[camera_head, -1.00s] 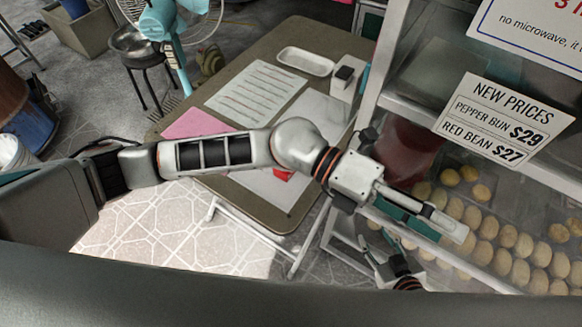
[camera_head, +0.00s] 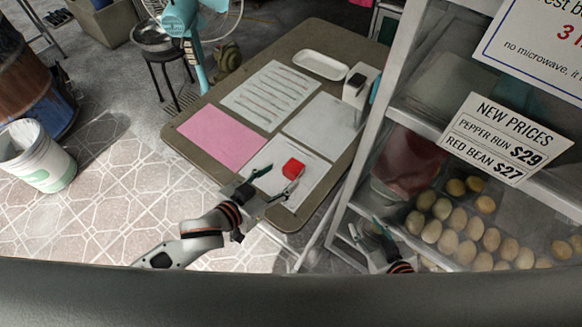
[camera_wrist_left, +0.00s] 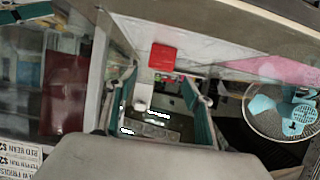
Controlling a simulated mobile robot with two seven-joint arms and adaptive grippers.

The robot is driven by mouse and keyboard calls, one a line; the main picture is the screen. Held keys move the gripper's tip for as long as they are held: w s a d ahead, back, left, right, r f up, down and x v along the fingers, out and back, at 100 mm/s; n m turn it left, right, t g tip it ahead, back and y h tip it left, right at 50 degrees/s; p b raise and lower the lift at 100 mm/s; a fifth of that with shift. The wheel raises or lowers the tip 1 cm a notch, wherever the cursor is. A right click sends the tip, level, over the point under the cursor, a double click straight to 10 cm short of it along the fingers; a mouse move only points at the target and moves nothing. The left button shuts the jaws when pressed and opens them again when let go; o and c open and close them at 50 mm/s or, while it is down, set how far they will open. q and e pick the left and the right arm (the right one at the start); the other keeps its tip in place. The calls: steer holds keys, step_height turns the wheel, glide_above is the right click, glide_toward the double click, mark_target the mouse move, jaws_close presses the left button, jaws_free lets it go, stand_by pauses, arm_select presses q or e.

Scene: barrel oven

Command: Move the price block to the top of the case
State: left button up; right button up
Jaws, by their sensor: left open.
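A small red block (camera_head: 293,169) lies on a white sheet near the table's front edge; in the left wrist view (camera_wrist_left: 162,57) it shows ahead of the fingers. I cannot tell for sure whether it is the price block. My left gripper (camera_head: 274,186) is open and empty, just in front of the block and not visibly touching it. The glass case (camera_head: 404,62) stands at the right, with buns inside and a "NEW PRICES" sign (camera_head: 507,138) on its front. My right gripper (camera_head: 368,231) is low beside the case, fingers apart and empty.
The brown table (camera_head: 208,113) holds a pink sheet (camera_head: 222,138), white sheets, a white tray (camera_head: 320,65) and a white box with a dark top (camera_head: 359,84). A turquoise fan (camera_head: 182,17) stands behind it. A white bucket (camera_head: 38,155) stands on the floor at left.

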mark_target(292, 169)
arm_select(q)
steer(key=x, duration=0.7)
steer(key=shift+w+d+f, duration=0.15)
steer(key=shift+f, duration=0.05)
steer(key=c, duration=1.3)
steer(key=shift+r, duration=0.1)
